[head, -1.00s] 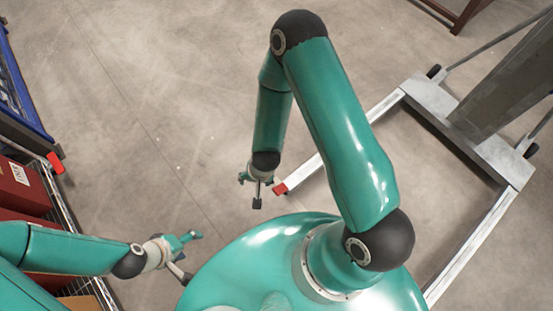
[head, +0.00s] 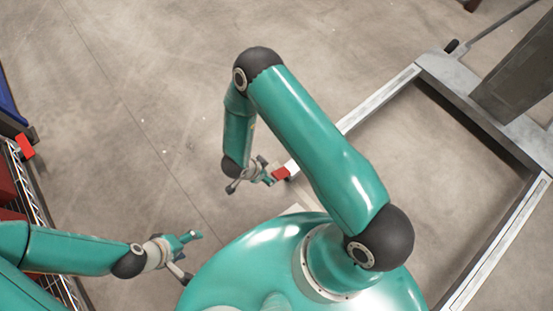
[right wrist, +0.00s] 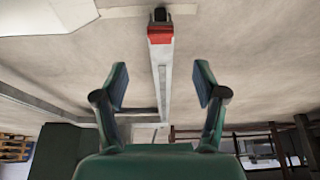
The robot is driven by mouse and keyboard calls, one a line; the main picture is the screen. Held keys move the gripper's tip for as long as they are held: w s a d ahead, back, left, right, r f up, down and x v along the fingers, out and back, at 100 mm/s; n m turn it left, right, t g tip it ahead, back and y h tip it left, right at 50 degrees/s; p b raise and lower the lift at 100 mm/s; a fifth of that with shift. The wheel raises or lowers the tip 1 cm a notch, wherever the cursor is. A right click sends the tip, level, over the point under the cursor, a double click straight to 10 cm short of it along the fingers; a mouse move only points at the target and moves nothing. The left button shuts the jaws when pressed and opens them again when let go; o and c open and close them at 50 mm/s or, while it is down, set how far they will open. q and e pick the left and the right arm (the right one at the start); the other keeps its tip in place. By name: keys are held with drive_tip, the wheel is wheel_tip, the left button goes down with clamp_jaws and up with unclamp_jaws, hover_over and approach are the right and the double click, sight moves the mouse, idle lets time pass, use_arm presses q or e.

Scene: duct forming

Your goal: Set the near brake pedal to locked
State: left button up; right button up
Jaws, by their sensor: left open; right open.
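A red brake pedal (head: 281,173) sits at the end of a pale metal leg of the lift base in the head view. In the right wrist view the red pedal (right wrist: 160,35) is at top centre, ahead of my fingers, beside a dark caster. My right gripper (head: 252,182) is open beside the pedal; whether it touches cannot be told. Its two fingers (right wrist: 161,84) are spread apart with the metal leg in view between them. My left gripper (head: 191,257) is open and empty at lower left. Whether the pedal is locked cannot be told.
The lift's metal frame (head: 380,97) and upright (head: 520,75) stand on the right. A wire rack (head: 35,195) with red boxes and another red piece (head: 25,146) is at the left edge. The concrete floor (head: 130,90) between them is clear.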

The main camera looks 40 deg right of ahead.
drive_tip(key=b+x, duration=0.4)
drive_tip(key=x, duration=0.9)
drive_tip(key=shift+f, duration=0.3)
clamp_jaws()
drive_tip(key=shift+d, duration=0.15)
